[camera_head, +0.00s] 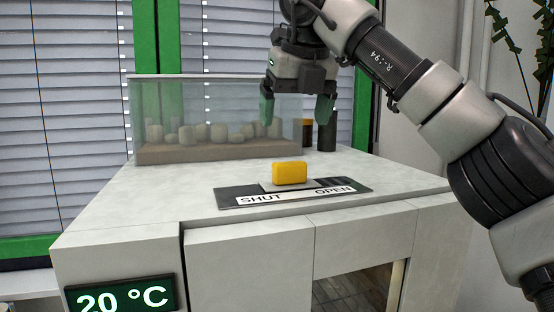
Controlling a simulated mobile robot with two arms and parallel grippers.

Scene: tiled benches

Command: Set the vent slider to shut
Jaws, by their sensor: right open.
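The vent slider is a dark plate (228,197) on the bench top with a white label strip reading SHUT at the left and OPEN at the right. Its yellow knob (289,173) sits on a grey base (266,186) near the middle of the plate. Dark slots show to the right of the knob. My right gripper (296,110) hangs above and behind the knob, pointing down. Its two fingers are apart with nothing between them, and it does not touch the knob. My left gripper is not in view.
A glass tank (215,110) with several pale cylinders stands at the back of the bench (130,203). Dark bottles (327,132) stand to its right. A display (121,297) reading 20 °C is at the front left. The bench top around the slider is clear.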

